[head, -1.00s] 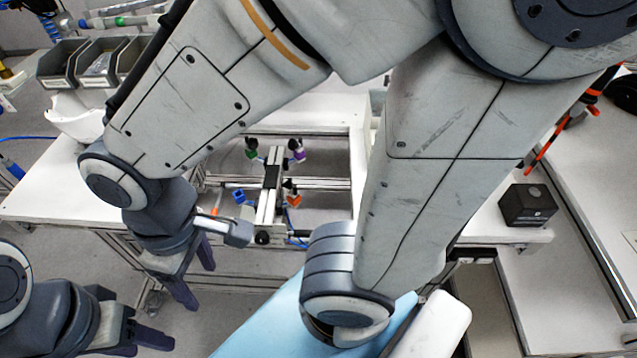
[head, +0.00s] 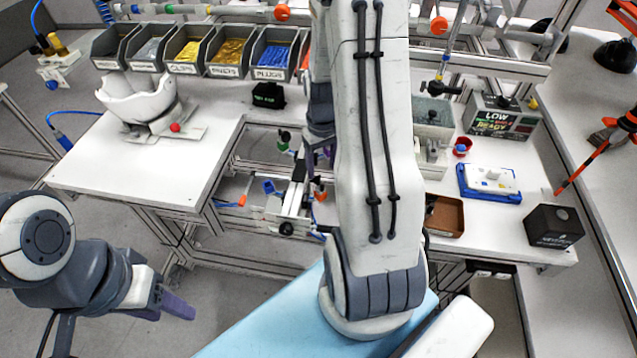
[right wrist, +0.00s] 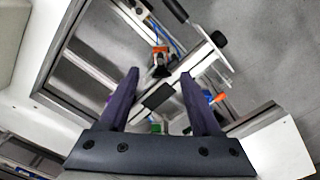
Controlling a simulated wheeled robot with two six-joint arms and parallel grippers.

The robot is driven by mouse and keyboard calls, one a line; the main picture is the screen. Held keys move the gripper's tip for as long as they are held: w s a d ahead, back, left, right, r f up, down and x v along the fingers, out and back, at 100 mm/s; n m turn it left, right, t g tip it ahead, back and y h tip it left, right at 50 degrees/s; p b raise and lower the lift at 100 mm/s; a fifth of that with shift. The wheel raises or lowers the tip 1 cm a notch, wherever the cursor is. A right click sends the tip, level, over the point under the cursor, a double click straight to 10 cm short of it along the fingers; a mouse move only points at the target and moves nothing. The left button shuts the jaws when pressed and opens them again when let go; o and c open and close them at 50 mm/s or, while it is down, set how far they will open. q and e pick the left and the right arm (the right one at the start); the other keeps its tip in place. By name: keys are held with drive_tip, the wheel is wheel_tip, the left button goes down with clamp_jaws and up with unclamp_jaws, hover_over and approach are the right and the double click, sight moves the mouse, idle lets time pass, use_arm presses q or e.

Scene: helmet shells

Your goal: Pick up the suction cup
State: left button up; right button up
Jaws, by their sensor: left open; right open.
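I cannot tell surely which thing is the suction cup. A black dome-shaped piece (head: 615,55), possibly it, stands at the far right of the head view. My right gripper (right wrist: 160,88) is open and empty in the right wrist view, above the metal frame fixture. An orange clamp with a black tip (right wrist: 161,60) shows beyond its fingertips. In the head view the right gripper is mostly hidden behind my own arm. My left gripper (head: 180,303) is at the lower left of the head view, open and empty, away from the table.
A white helmet shell (head: 138,97) sits on the left table. Labelled bins (head: 185,50) line the back. On the right are a brown tray (head: 445,215), a blue-edged pad (head: 488,183), a black box (head: 553,226) and an orange-and-black tool (head: 597,148).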

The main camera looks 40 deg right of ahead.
sight(322, 183)
drive_tip(key=shift+f, duration=0.95)
wheel_tip(322, 183, down, 4)
drive_tip(key=shift+s+f+p, duration=0.1)
drive_tip(key=shift+p, duration=0.95)
drive_tip(key=shift+f, duration=0.65)
drive_tip(key=shift+c, duration=0.3)
clamp_jaws()
